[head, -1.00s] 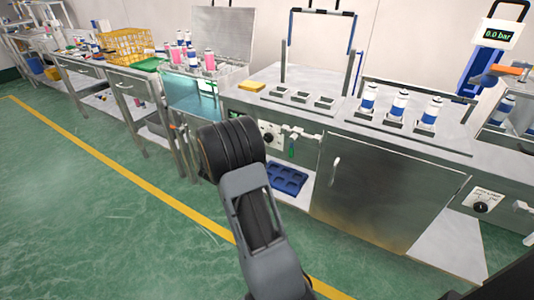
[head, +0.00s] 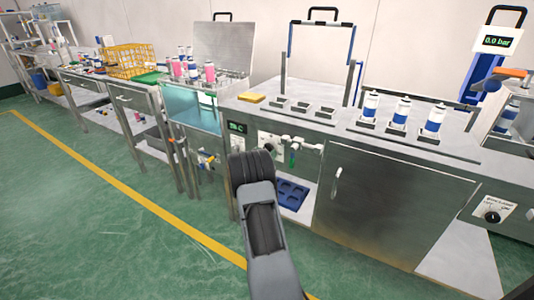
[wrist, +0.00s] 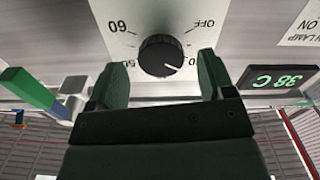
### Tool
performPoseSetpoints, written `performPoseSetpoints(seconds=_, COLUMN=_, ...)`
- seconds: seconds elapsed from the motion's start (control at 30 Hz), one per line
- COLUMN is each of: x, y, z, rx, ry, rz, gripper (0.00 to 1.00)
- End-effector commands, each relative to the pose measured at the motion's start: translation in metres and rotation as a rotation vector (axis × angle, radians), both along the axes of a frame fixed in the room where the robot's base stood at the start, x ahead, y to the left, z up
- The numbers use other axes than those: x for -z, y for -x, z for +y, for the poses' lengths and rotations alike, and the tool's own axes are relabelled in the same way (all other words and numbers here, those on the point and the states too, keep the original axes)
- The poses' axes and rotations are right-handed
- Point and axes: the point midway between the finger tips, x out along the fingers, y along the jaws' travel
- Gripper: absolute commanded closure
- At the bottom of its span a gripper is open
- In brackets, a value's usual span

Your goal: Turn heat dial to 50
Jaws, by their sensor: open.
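The heat dial (wrist: 160,56) is a black ridged knob on a white plate (wrist: 120,14) in the wrist view. Its white mark points to the lower right, toward a label partly hidden by a finger. The labels "60" and "OFF" are readable; another at lower left is partly covered. My gripper (wrist: 157,66) is open, one dark green finger on each side of the knob's lower part; I cannot tell whether they touch it. A green display (wrist: 264,79) reads about 38 C. In the head view the dial (head: 266,144) shows just above my arm, which hides my gripper.
A valve with a green handle (wrist: 32,100) juts out left of my gripper. A blue tray (head: 291,194) lies on the shelf below. A water bath (head: 193,108) is to the left, and white-blue cans (head: 402,112) stand on the bench to the right.

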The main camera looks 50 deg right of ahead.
Motion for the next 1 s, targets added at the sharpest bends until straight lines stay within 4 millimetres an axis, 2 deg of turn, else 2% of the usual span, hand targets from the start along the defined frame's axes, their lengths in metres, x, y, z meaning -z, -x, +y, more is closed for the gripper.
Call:
performPoseSetpoints(seconds=0.23, x=0.001, y=-0.005, z=-0.020, rx=-0.001, ry=-0.001, rz=-0.001, gripper=0.25)
performPoseSetpoints(seconds=0.63, x=0.000, y=-0.006, z=-0.024, rx=-0.001, ry=0.000, rz=0.000, gripper=0.26)
performPoseSetpoints(seconds=1.0, x=0.000, y=-0.006, z=-0.024, rx=-0.001, ry=0.000, rz=0.000, gripper=0.61)
